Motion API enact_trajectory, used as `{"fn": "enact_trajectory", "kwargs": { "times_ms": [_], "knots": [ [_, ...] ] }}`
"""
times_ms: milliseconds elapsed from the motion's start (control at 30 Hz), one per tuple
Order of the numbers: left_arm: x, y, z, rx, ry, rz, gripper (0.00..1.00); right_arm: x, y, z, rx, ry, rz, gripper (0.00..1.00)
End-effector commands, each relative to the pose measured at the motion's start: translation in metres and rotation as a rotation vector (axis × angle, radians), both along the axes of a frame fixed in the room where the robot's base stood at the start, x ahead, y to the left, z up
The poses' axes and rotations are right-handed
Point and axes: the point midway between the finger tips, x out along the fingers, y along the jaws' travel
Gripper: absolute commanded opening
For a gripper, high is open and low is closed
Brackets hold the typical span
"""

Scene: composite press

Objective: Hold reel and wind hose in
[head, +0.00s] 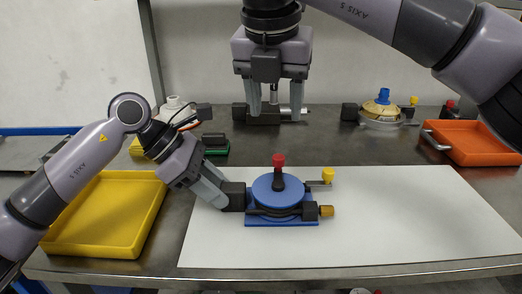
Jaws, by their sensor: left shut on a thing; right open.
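The blue reel (269,193) sits on a blue base on the white mat. A red knob on a dark post stands up on its top, and a yellow crank knob (328,175) is on an arm at its right. A dark bar with a brass-coloured end runs along its front. My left gripper (222,196) is shut on the dark block (235,196) at the reel's left side. My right gripper (273,108) is open and points down behind the reel, above the back of the table. I cannot tell which part is the hose.
A yellow tray (66,246) lies at the left, and an orange tray (470,148) with a handle at the right. A dark and metal fixture (262,119) is close to my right gripper. A cream-and-blue device (382,109) stands at the back right. The white mat (420,220) is clear right of the reel.

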Motion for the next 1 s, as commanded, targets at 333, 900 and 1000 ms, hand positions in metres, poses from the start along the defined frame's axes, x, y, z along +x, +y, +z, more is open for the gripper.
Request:
{"fn": "enact_trajectory", "kwargs": {
  "times_ms": [333,900,1000],
  "knots": [
    [0.0,0.0,0.0,-0.001,0.0,0.0,0.0,0.0,0.0,0.0,0.0,0.0,0.0,0.54],
    [0.0,0.005,0.007,-0.001,-0.002,0.001,0.64,0.0,0.0,0.0,0.0,0.0,0.0,0.54],
    [0.001,0.016,0.019,0.0,-0.004,0.003,0.64,0.0,0.0,0.0,0.0,0.0,0.0,0.54]
  ]
}}
